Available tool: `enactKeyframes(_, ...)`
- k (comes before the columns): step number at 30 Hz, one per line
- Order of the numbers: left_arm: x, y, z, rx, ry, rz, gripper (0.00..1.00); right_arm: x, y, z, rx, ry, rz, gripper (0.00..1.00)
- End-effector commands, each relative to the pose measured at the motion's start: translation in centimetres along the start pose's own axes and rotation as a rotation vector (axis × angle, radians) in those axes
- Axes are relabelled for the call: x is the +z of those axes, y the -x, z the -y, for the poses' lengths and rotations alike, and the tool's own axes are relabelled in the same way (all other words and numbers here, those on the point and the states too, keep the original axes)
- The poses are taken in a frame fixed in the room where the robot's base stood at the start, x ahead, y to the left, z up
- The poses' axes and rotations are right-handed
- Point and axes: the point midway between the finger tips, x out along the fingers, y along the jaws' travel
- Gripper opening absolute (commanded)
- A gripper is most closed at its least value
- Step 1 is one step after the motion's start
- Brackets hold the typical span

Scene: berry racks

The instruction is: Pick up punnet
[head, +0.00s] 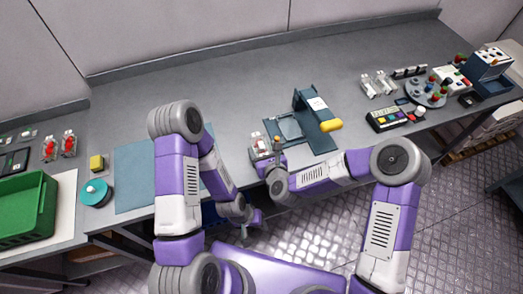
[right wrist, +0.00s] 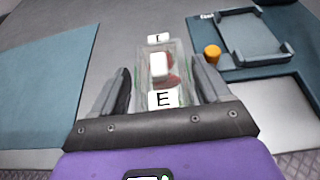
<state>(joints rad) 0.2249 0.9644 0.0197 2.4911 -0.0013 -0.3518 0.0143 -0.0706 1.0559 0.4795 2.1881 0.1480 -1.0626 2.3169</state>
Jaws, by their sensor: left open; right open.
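A clear punnet (head: 257,144) with red contents stands on the grey bench, just left of a dark blue press device. In the right wrist view the punnet (right wrist: 158,70) shows white labelled pieces, one marked "E", and lies between my fingers. My right gripper (head: 275,162) is at the punnet's near side, open, with one finger on each side; its fingers (right wrist: 162,88) show gaps to the punnet walls. The punnet's near lower part is hidden by the gripper body. My left gripper (head: 247,216) is open and empty, low in front of the bench edge.
The press device (head: 316,118) with its yellow handle stands close right of the punnet. A blue mat (head: 135,167) lies left. Other punnets (head: 67,144) stand far left, near a green crate (head: 27,210); two more (head: 377,83) stand right. The back middle bench is clear.

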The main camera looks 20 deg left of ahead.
Motion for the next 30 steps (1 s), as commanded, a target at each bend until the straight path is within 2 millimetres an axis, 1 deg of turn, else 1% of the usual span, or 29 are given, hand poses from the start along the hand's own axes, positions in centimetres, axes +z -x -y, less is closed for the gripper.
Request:
enactKeyframes(1, 0.0, 0.0, 0.0, 0.0, 0.0, 0.0, 0.43, 0.0, -0.7, -0.1, 0.001, 0.0, 0.0, 0.77)
enactKeyframes(3, 0.0, 0.0, 0.0, 0.0, 0.0, -0.001, 0.43, 0.0, -1.5, 0.0, 0.0, -0.001, 0.001, 0.77)
enactKeyframes(6, 0.0, 0.0, 0.0, 0.0, 0.0, -0.001, 0.43, 0.0, -2.1, 0.0, 0.001, 0.0, 0.0, 0.77)
enactKeyframes(13, 0.0, 0.0, 0.0, 0.0, 0.0, -0.001, 0.43, 0.0, -2.3, 0.0, 0.001, 0.0, -0.001, 0.77)
enactKeyframes(14, 0.0, 0.0, 0.0, 0.0, 0.0, -0.001, 0.43, 0.0, -2.3, 0.0, 0.001, 0.0, -0.001, 0.75)
enactKeyframes(22, 0.0, 0.0, 0.0, 0.0, 0.0, -0.001, 0.43, 0.0, -2.2, 0.0, 0.001, 0.0, 0.0, 0.34)
enactKeyframes(30, 0.0, 0.0, 0.0, 0.0, 0.0, -0.001, 0.43, 0.4, -2.1, 0.0, 0.0, 0.0, 0.002, 0.33)
